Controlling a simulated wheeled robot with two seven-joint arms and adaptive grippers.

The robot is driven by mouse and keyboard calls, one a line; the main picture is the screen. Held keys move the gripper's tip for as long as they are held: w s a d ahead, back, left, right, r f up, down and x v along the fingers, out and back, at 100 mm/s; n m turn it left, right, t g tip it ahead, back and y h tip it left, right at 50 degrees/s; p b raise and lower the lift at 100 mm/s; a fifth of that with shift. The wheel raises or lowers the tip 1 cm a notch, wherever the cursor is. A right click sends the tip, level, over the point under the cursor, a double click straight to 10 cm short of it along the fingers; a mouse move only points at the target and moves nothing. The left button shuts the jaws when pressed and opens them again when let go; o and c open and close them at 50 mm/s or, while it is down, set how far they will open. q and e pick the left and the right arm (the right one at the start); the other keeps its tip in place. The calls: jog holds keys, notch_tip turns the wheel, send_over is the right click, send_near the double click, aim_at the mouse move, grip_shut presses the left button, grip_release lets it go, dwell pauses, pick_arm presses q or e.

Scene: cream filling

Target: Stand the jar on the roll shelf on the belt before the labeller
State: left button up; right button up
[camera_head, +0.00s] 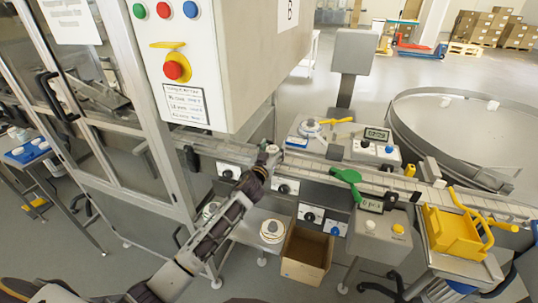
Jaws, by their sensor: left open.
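My left gripper (268,157) reaches in from the lower left and is open at the belt (330,165), at its near edge. A small pale jar-like thing (272,148) shows at its fingertips, apparently upright on the belt; the gripper partly hides it, and I cannot tell whether the fingers touch it. The labeller (312,129) seems to be the unit with a white disc behind the belt, just right of the gripper. The roll shelf (247,238) is below the belt and carries a white roll (272,231). No separate jar is clear on it. My right gripper is not in view.
A control cabinet (235,60) hangs over the belt's left part. A green-handled part (347,177) and a yellow bin (453,234) are to the right. An open cardboard box (306,254) stands below. A large round table (465,125) is behind right.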

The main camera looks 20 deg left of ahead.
pick_arm(q)
jog(key=shift+f, duration=0.5)
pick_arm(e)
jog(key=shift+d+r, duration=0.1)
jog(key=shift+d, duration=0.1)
pick_arm(q)
jog(key=shift+r+p, duration=0.15)
jog(key=shift+p, duration=0.2)
jog(key=shift+s+r, duration=0.1)
jog(key=shift+r, duration=0.15)
jog(key=shift+s+p, duration=0.3)
jog(key=shift+s+a+r, duration=0.1)
jog(key=shift+s+r, duration=0.15)
jog(key=shift+s, duration=0.8)
jog(key=shift+s+p, duration=0.3)
jog(key=shift+s, duration=0.7)
jog(key=s, duration=0.6)
jog(key=shift+s+a+r, duration=0.15)
jog(key=shift+s, duration=0.25)
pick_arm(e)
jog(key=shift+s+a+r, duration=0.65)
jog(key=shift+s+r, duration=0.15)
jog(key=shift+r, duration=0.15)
